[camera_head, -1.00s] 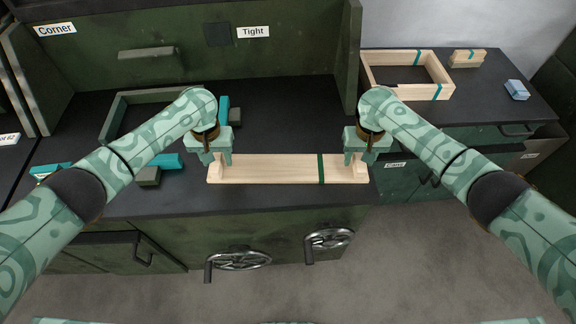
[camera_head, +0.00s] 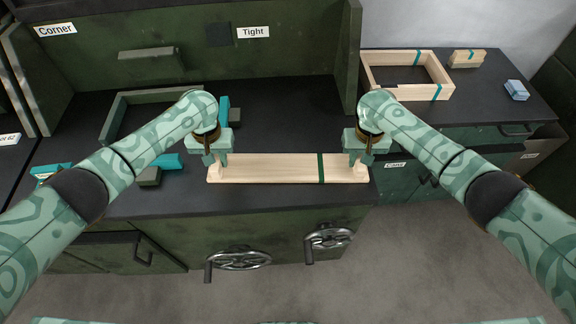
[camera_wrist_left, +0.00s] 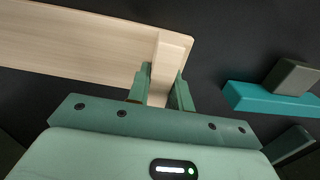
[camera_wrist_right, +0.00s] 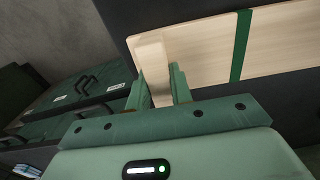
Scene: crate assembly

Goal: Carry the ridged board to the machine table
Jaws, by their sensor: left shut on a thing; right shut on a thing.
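The ridged board (camera_head: 270,169) is a long pale wooden plank with a raised ridge at each end and a dark green band right of its middle. It lies along the front part of the dark machine table (camera_head: 270,120). My left gripper (camera_head: 217,163) is shut on the ridge at the board's left end, which shows between its fingers in the left wrist view (camera_wrist_left: 160,88). My right gripper (camera_head: 359,163) is shut on the ridge at the right end, also seen in the right wrist view (camera_wrist_right: 158,85). I cannot tell whether the board rests on the table or hangs just above.
A dark green frame (camera_head: 112,122) and teal and grey blocks (camera_head: 168,162) lie on the table at left. A pale wooden frame (camera_head: 447,91), a small wooden piece (camera_head: 467,58) and a blue block (camera_head: 517,90) are on the right counter. Two handwheels (camera_head: 240,261) project from the front.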

